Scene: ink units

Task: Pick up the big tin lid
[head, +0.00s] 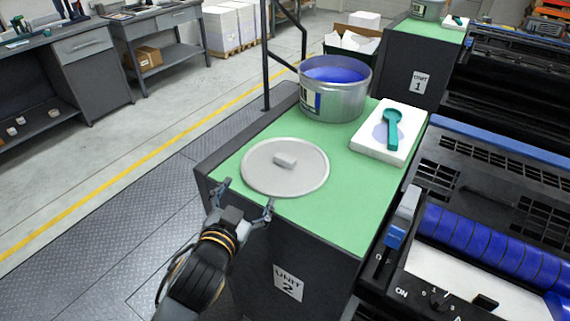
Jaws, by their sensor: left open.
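The big tin lid (258,177) is a round, light grey disc with a small block-shaped handle (286,160) at its middle. It lies flat on the green top (335,215) of the unit 2 cabinet, towards its front left. My left gripper (246,194) is open and empty at the cabinet's near left edge, with its fingers spread close to the lid's near rim. I cannot tell whether a finger touches the lid. The open big tin (347,104) with blue ink stands behind the lid. My right gripper is not in view.
A white block (407,145) with a teal spoon-like tool (392,128) lies right of the tin. A black rail (266,60) rises behind the cabinet. The press with blue rollers (470,240) stands close on the right. The floor at the left is clear.

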